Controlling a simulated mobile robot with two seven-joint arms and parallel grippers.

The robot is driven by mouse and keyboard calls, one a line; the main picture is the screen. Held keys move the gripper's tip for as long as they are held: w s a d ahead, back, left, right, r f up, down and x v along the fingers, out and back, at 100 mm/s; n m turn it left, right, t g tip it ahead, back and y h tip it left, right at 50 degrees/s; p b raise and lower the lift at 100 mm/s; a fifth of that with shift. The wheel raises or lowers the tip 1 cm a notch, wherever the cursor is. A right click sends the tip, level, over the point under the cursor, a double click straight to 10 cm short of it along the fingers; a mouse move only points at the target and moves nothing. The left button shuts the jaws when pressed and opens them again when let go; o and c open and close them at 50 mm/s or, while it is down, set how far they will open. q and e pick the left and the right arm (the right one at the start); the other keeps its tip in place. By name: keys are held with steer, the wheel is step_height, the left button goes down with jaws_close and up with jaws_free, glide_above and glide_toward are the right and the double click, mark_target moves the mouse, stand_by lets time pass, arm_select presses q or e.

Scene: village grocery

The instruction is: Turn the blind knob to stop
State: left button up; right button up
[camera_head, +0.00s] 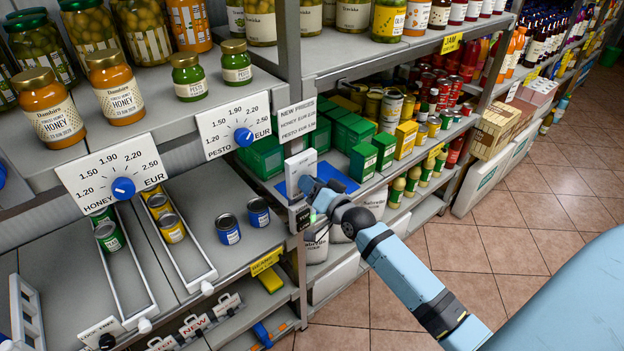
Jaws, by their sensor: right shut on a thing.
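My right gripper (311,190) reaches in from the lower right to a small white upright box (298,166) at the shelf post. It is shut at the front of this box, and its fingers cover what they hold. The blind knob does not show openly; what I grip at the box appears to be it, but its pointer and any stop mark are hidden. My left gripper is not in view.
Price dials with blue knobs stand at left, a honey dial (123,188) and a pesto dial (243,137). Green boxes (363,162) and cans fill the shelf right of the gripper. Jars (48,110) stand above. The tiled floor (510,250) is clear at right.

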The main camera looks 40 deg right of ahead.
steer(key=shift+m, duration=0.6)
steer(key=shift+p, duration=0.3)
steer(key=o, duration=0.9)
steer(key=s, duration=0.4)
steer(key=s+b, duration=0.1)
steer(key=s, duration=0.4)
steer(key=s+d, duration=0.1)
steer(key=s, duration=0.3)
steer(key=shift+s+b, duration=0.4)
